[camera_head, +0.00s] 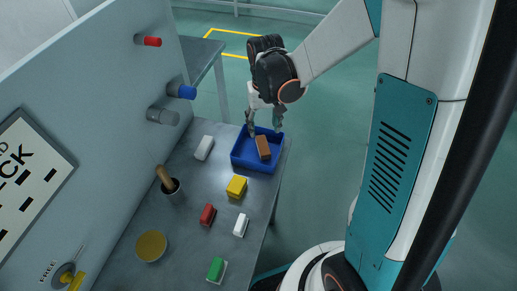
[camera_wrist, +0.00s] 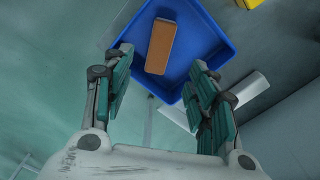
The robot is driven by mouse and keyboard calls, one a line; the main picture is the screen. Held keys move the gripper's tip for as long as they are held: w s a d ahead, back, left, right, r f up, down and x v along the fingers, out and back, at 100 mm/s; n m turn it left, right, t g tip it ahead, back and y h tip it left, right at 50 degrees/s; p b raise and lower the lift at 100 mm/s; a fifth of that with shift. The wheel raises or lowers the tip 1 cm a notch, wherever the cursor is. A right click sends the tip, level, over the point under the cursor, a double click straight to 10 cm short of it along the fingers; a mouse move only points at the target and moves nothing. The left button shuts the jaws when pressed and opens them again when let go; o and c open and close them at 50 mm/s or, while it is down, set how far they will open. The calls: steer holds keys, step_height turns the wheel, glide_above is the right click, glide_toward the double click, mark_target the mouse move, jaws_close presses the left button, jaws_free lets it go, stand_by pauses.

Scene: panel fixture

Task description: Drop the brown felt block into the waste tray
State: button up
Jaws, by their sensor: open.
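The brown felt block (camera_head: 263,147) lies in the blue waste tray (camera_head: 240,163) at the far end of the grey bench. In the wrist view the block (camera_wrist: 160,46) rests on the floor of the tray (camera_wrist: 217,35), apart from the fingers. My gripper (camera_head: 264,129) is above the tray's far side in the head view. In the wrist view its two fingers (camera_wrist: 160,85) are spread wide with nothing between them.
A panel with pegs (camera_head: 110,85) stands along the left.

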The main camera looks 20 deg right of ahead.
step_height(320, 180, up, 12)
steer(key=shift+f, duration=0.25)
steer(key=shift+s, duration=0.1)
stand_by(0.4)
steer(key=s+r+t, duration=0.2)
steer(key=s+t, duration=0.1)
steer(key=s, duration=0.4)
steer(key=s+r+n+t, duration=0.1)
steer(key=s+r+t, duration=0.2)
steer(key=s, duration=0.4)
steer(key=shift+s+r+t, duration=0.2)
steer(key=shift+s+t, duration=0.1)
steer(key=shift+t, duration=0.3)
